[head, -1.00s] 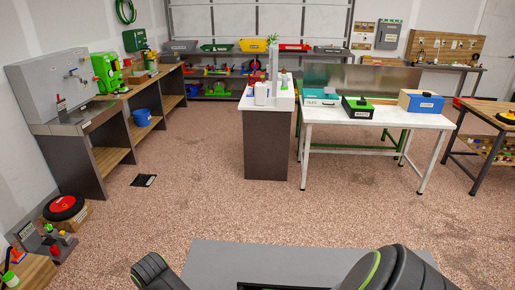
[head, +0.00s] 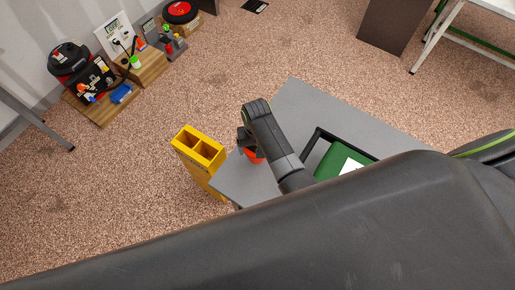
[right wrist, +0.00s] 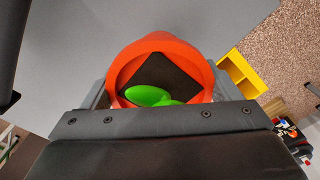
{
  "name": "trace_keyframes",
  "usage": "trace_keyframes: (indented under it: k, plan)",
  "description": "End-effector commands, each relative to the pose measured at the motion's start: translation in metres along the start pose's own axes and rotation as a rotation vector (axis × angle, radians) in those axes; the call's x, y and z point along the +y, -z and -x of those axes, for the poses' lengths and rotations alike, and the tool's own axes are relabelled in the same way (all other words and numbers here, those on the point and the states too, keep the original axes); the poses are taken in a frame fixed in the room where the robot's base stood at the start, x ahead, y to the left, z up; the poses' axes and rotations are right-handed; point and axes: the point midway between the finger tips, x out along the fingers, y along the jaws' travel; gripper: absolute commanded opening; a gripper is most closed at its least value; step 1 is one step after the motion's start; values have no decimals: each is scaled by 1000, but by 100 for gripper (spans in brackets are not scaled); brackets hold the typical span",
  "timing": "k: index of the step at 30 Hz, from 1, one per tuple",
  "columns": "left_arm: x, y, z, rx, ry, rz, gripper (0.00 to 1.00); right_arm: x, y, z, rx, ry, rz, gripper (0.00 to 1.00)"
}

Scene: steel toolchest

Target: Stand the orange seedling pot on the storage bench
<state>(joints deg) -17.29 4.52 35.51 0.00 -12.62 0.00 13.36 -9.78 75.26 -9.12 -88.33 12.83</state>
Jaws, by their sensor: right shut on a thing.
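The orange seedling pot (right wrist: 160,60) fills the middle of the right wrist view, its round rim facing the camera. Dark soil and green leaves (right wrist: 150,96) show inside it. My right gripper (right wrist: 160,110) is shut on the pot. In the head view a small part of the orange pot (head: 254,156) shows beside the dark fingers of my right gripper (head: 246,144), over the left part of a grey tabletop (head: 300,105). I cannot tell whether the pot touches the top. My left gripper is out of view. I cannot tell which surface is the storage bench.
A yellow two-compartment bin (head: 200,155) stands beside the tabletop's left edge. A black-rimmed tray with a green inside (head: 335,160) lies on the tabletop. Wooden boxes (head: 140,65) with small items stand near the wall. A white table leg (head: 434,40) is at upper right. Open floor lies between.

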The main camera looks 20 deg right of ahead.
Motion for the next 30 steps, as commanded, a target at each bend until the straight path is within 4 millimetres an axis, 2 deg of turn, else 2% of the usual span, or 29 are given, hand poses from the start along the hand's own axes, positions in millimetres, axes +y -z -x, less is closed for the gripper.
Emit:
trace_keyframes:
  k: [9,22,23,26,30]
  plan:
    - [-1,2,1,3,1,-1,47,0,0,-35,-1,0,1,52]
    - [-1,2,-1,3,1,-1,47,0,0,-42,1,0,0,52]
    - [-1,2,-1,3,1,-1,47,0,0,-42,0,0,0,86]
    - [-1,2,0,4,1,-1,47,0,0,-41,0,0,0,99]
    - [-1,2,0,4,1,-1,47,0,0,-41,0,0,0,100]
